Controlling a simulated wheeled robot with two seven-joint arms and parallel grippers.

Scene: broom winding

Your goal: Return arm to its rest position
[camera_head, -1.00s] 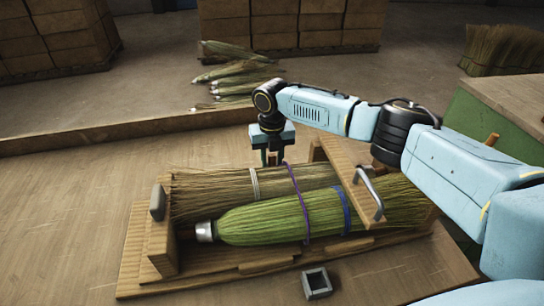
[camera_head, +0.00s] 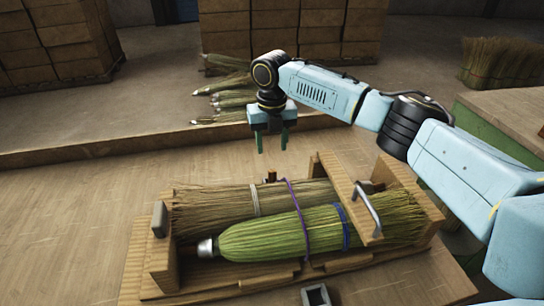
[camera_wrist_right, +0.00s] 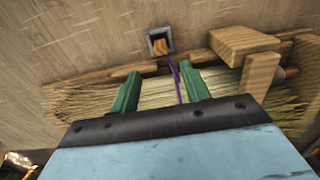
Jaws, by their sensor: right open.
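My right gripper (camera_head: 271,143) is open and empty, pointing down in the air above the far side of the wooden broom jig (camera_head: 160,257). Its two green fingers also show in the right wrist view (camera_wrist_right: 160,90), apart, with nothing between them. A green broom (camera_head: 280,231) with a silver cap and a blue band lies in the jig. A tan bundle of bristles (camera_head: 215,208) with a pale band lies behind it. A purple cord (camera_head: 298,215) runs across both. My left gripper is not in view.
A small grey square holder (camera_head: 316,295) stands on the table (camera_head: 60,215) in front of the jig. A metal handle (camera_head: 368,210) rises at the jig's right. Loose broom bundles (camera_head: 225,95) and stacked boxes (camera_head: 225,37) are beyond the table. The table's left side is clear.

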